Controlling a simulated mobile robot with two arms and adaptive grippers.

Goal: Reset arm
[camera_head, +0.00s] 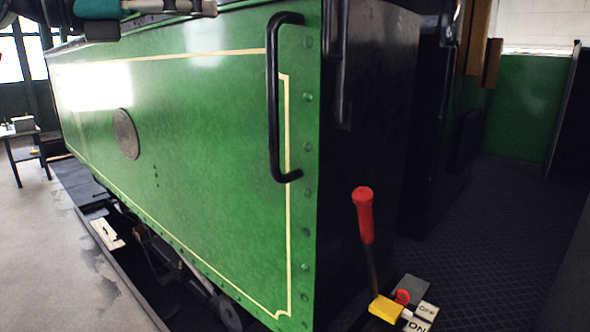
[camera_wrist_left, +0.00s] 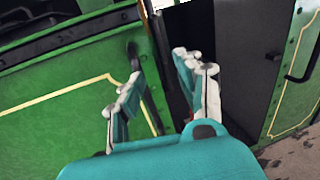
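My left gripper (camera_wrist_left: 158,68) is open and empty in the left wrist view, its two white and teal fingers spread apart. Behind it are the tram's green side panel and a dark doorway. In the head view, a teal and white part of my left arm (camera_head: 150,6) shows at the top left edge, above the green panel; most of it is cut off. My right gripper is in neither view.
The green tram body (camera_head: 200,150) fills the middle, with a black grab handle (camera_head: 274,110). A red-handled lever (camera_head: 364,215) stands by a yellow block (camera_head: 386,308). A small table (camera_head: 22,135) is far left. Dark patterned floor (camera_head: 490,230) lies right.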

